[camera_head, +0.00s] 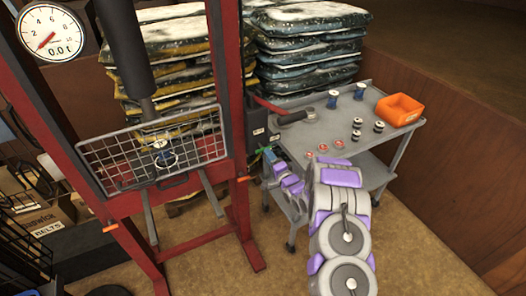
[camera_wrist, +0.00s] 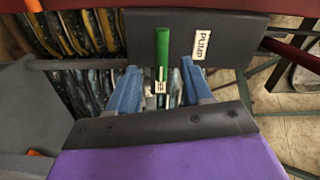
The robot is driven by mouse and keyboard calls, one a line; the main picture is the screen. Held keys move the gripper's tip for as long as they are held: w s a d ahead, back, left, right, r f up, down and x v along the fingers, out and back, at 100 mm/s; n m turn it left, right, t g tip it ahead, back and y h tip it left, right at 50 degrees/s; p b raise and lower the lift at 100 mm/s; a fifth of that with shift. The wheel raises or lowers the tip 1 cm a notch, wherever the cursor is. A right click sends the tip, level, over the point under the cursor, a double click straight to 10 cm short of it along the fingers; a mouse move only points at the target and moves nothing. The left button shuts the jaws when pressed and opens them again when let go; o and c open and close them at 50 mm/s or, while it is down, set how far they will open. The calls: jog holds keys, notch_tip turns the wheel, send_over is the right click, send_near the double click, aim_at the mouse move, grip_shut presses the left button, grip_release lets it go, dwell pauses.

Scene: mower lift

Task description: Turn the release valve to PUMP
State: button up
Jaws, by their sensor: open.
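The release valve's green lever (camera_wrist: 162,50) shows in the wrist view as a short upright bar at the dark valve block (camera_wrist: 228,30). A white PUMP label (camera_wrist: 203,45) is on the block, right of the lever. My gripper (camera_wrist: 160,82) is open, with one blue finger on each side of the lever's lower part and gaps showing. In the head view, the green lever (camera_head: 263,150) is small beside the red press frame, and my gripper (camera_head: 277,162) is close to it.
The red press frame (camera_head: 226,100) with a mesh guard (camera_head: 190,145) stands left. Stacked bags (camera_head: 305,45) are behind.

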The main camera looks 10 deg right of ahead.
aim_at(261, 146)
jog(key=shift+b+x, duration=0.55)
jog(key=shift+x, duration=2.8)
jog(key=shift+c, duration=0.2)
grip_shut()
